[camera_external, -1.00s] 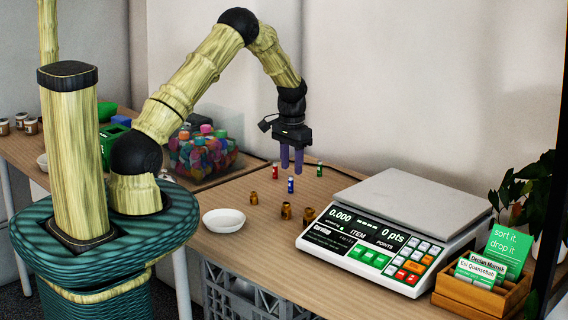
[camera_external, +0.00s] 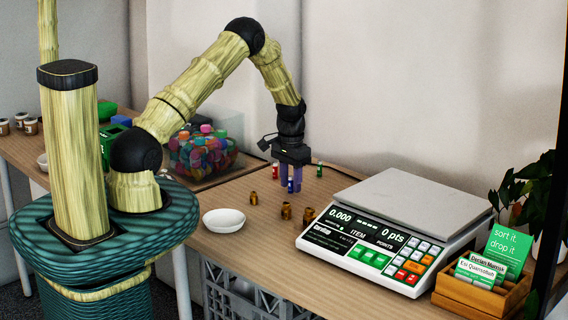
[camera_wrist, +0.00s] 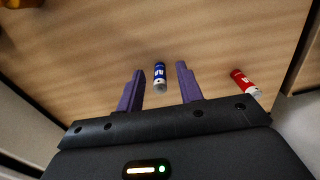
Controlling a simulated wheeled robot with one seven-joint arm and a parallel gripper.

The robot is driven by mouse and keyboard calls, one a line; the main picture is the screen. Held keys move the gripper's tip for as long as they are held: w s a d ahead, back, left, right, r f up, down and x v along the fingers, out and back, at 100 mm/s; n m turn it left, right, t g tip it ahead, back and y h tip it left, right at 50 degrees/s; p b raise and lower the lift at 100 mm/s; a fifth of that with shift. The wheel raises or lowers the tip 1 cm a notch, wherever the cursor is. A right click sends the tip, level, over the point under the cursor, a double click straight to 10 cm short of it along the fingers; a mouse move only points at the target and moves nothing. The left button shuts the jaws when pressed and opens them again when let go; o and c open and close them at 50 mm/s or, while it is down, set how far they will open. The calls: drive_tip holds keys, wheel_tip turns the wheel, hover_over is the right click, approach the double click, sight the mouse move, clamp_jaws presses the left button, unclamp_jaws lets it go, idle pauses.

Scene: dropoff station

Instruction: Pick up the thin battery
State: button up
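Three small batteries stand on the wooden table. The blue battery (camera_wrist: 160,75) shows between the two purple fingers in the wrist view; it also shows in the external view (camera_external: 290,186), partly covered by the fingers. The red battery (camera_wrist: 245,84) is to the right of the fingers in the wrist view and at the left of them in the external view (camera_external: 275,171). The green battery (camera_external: 319,170) is to the right of my gripper. My gripper (camera_external: 291,190) points down and is open, its fingers on either side of the blue battery with gaps showing (camera_wrist: 159,84).
Several brass-coloured pieces (camera_external: 286,211) stand in front of the batteries. A white bowl (camera_external: 224,220) is at the left, and a scale (camera_external: 395,200) stands at the right. A clear box of coloured caps (camera_external: 200,153) is behind at the left.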

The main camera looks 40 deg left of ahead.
clamp_jaws()
wheel_tip(320, 180, up, 10)
idle(0.6)
